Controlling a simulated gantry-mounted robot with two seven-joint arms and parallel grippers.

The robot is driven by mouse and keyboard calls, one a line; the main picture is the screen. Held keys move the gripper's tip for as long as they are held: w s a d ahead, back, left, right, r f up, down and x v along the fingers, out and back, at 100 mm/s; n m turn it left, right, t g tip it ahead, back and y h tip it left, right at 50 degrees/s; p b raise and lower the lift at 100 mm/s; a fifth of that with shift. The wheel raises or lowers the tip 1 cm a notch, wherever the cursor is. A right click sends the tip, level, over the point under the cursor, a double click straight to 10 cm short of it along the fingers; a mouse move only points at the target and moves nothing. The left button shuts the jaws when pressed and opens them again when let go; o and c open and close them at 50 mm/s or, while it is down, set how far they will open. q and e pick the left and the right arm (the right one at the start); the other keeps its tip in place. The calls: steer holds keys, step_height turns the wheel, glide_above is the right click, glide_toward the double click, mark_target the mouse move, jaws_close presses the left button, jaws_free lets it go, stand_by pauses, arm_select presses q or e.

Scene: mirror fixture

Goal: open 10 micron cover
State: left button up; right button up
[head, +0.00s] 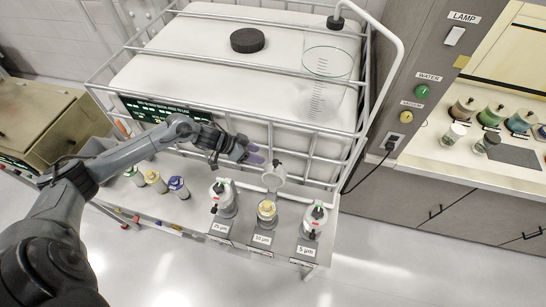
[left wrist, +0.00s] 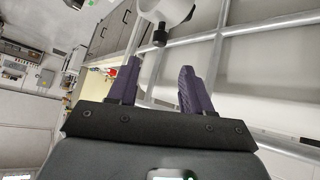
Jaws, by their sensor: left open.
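The 10 µm unit (head: 266,212) is the middle of three white filter housings on the front shelf, above its "10 µm" label (head: 262,239). Its round cover (head: 273,177) stands raised behind it, and a yellowish inside shows below. My left gripper (head: 254,153), with purple fingertips, is open and empty, up and to the left of the raised cover. In the left wrist view, the open fingers (left wrist: 157,82) point toward a white round part with a black knob (left wrist: 160,34), probably the cover; it is cut off at the top. My right gripper is not in view.
The 25 µm housing (head: 223,199) and the 5 µm housing (head: 314,221) flank the middle one and look closed. A white tank in a metal cage (head: 215,65) stands close behind. Several small capped bottles (head: 155,181) stand left on the shelf, below my left arm.

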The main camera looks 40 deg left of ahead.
mark_target(274, 161)
arm_select(q)
steer(key=x, duration=1)
steer(key=shift+w+d+f, duration=0.1)
steer(key=shift+d+f, duration=0.15)
steer(key=shift+f, duration=0.15)
jaws_close()
